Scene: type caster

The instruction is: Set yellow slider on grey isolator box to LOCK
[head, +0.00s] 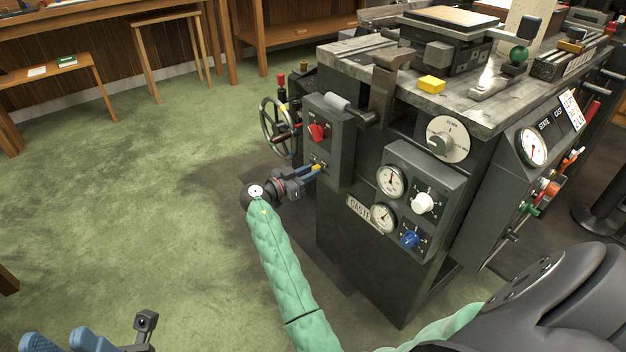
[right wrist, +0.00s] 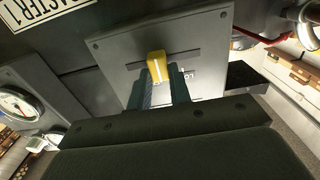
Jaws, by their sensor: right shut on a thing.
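The grey isolator box (head: 328,135) is on the near left side of the caster machine. A red rotary switch (head: 317,132) is on its upper face, with the yellow slider (head: 316,167) below. In the right wrist view the yellow slider (right wrist: 156,66) sits in a horizontal slot on a grey plate (right wrist: 122,52). Slot shows on both sides of it. A partly hidden label starting "LO" is at its lower right. My right gripper (right wrist: 160,74) is shut on the slider, a finger on each side. My left gripper (head: 62,341) is open and empty at the bottom left, far from the box.
A handwheel (head: 278,128) stands left of the box. Gauges (head: 390,181), a white knob (head: 422,202) and a blue knob (head: 410,239) are on a panel to its right. A yellow block (head: 431,84) lies on the machine top. The green floor at left is clear.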

